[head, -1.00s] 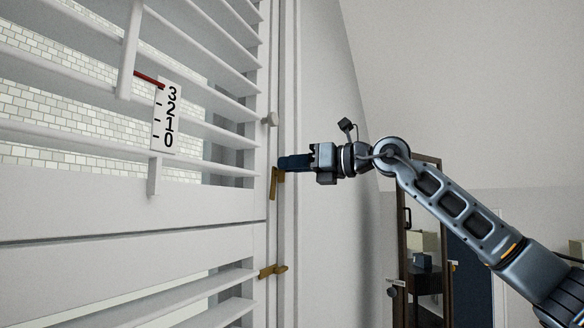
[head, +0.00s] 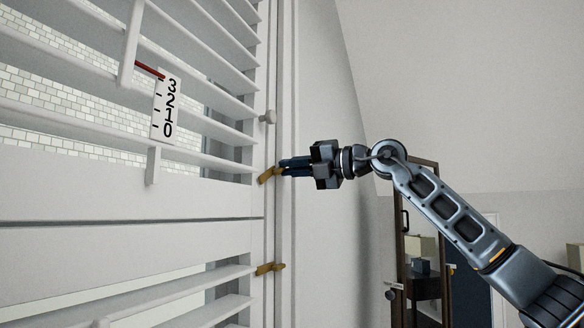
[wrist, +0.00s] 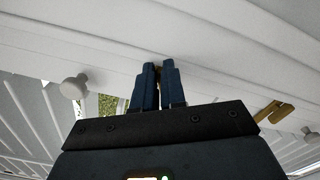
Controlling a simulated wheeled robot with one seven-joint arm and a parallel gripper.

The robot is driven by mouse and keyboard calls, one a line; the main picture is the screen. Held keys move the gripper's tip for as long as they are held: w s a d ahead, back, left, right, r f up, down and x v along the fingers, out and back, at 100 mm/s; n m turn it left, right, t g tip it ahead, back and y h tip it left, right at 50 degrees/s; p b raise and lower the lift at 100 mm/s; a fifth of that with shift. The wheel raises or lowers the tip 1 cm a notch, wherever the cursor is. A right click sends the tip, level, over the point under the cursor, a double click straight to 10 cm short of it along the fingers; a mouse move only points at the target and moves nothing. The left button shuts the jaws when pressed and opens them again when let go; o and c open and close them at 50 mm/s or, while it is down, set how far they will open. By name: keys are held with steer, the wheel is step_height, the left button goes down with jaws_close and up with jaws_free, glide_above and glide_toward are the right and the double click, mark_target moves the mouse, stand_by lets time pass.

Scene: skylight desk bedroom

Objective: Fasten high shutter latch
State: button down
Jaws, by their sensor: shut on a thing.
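The high shutter latch (head: 268,175) is a small brass bar at the shutter's right edge in the head view. It lies nearly level, slightly tilted, with its left end lower. My gripper (head: 284,169) comes from the right, and its dark blue fingers are shut on the latch's right end. In the wrist view the fingers of my gripper (wrist: 158,82) are close together against the white frame, and they hide the high latch. The white louvred shutter (head: 130,190) looks in line with its frame; whether it is fully closed I cannot tell.
A lower brass latch (head: 270,268) lies level across the shutter edge; it also shows in the wrist view (wrist: 270,114). A white round knob (head: 268,117) stands out just above my fingers. A 0-to-3 scale (head: 165,104) is on the louvres.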

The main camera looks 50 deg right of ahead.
steer(key=m, duration=0.2)
steer(key=f+m, duration=0.1)
steer(key=m, duration=0.2)
steer(key=shift+d+m+p, duration=0.15)
steer(key=shift+m+p, duration=0.15)
steer(key=shift+p, duration=0.05)
stand_by(0.4)
steer(key=c, duration=1.2)
jaws_free()
steer(key=b+v, duration=0.1)
steer(key=v, duration=0.6)
steer(key=shift+s+b, duration=0.3)
steer(key=shift+d, duration=0.15)
